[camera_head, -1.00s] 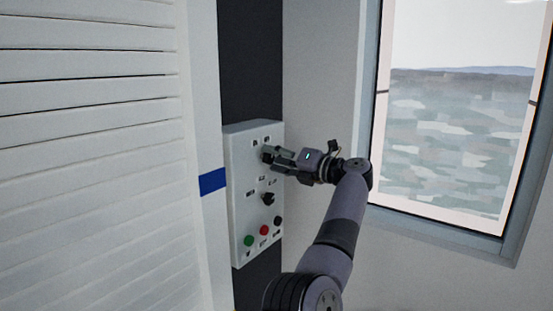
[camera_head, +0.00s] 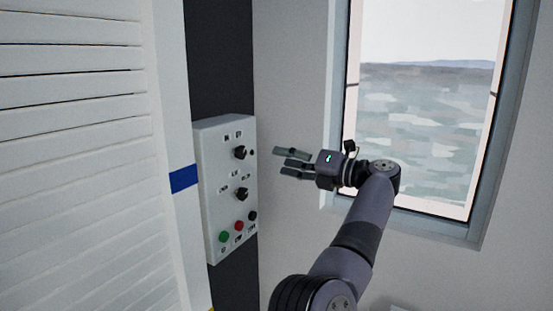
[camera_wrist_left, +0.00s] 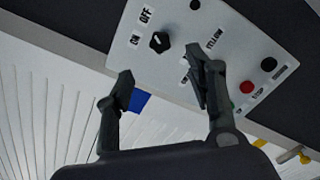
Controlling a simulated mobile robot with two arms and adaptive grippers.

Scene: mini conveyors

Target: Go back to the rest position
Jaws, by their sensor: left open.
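My left gripper (camera_head: 281,162) is open and empty. It stands in the air to the right of the grey control panel (camera_head: 211,170), apart from it, with its fingers pointing left. The panel has an upper black knob (camera_head: 239,153), a lower black knob (camera_head: 241,194), and green (camera_head: 223,237), red (camera_head: 238,227) and black (camera_head: 252,215) buttons. In the left wrist view, the spread fingers of the left gripper (camera_wrist_left: 159,73) frame part of the panel (camera_wrist_left: 180,30); nothing is between them. One finger covers part of the panel there. My right gripper is not in view.
White slatted shutters (camera_head: 75,150) fill the left side. A dark strip (camera_head: 218,60) runs behind the panel, with a blue mark (camera_head: 184,179) beside it. A window (camera_head: 420,120) is at the right. Free air lies between gripper and panel.

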